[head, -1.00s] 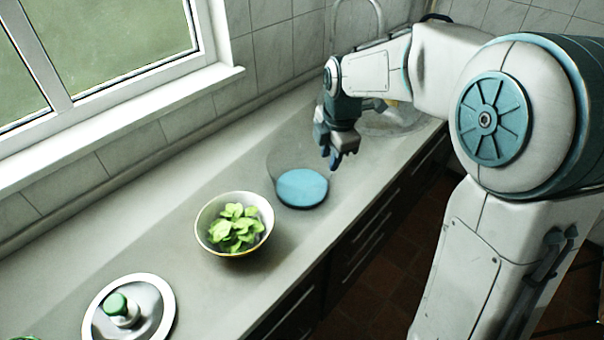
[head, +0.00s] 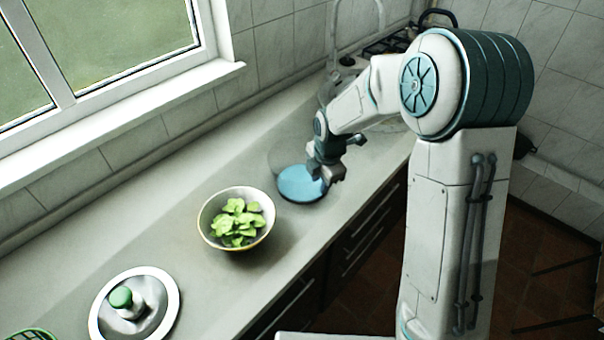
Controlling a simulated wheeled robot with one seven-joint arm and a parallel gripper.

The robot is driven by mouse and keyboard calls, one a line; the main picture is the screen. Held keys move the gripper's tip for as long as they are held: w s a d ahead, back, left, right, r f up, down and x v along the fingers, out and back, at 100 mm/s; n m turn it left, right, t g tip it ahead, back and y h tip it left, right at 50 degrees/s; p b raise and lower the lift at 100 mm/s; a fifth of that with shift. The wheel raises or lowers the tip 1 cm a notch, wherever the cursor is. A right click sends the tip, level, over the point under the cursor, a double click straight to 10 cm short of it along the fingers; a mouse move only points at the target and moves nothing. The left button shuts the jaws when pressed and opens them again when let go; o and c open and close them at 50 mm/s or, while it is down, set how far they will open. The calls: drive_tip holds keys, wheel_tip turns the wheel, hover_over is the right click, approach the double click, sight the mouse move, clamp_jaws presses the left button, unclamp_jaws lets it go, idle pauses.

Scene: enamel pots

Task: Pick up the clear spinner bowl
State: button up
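The clear spinner bowl (head: 297,186) stands upright on the counter behind the leafy bowl. Its see-through wall is faint, and its blue bottom shows plainly. My gripper (head: 326,178) is at the right side of the bowl, low over its rim area, and covers part of the blue bottom. The fingers are small and dark here, so I cannot tell whether they are apart, closed, or touching the wall.
A cream bowl of green leaves (head: 237,222) stands just in front. A round lid with a green knob (head: 133,305) lies nearer, with a green basket edge (head: 32,335) beside it. The sink tap (head: 337,40) and a stove (head: 392,42) are at the back.

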drive_tip(key=shift+w+a+f, duration=0.15)
drive_tip(key=shift+f, duration=0.9)
clamp_jaws()
drive_tip(key=shift+w+r, duration=0.1)
idle(0.5)
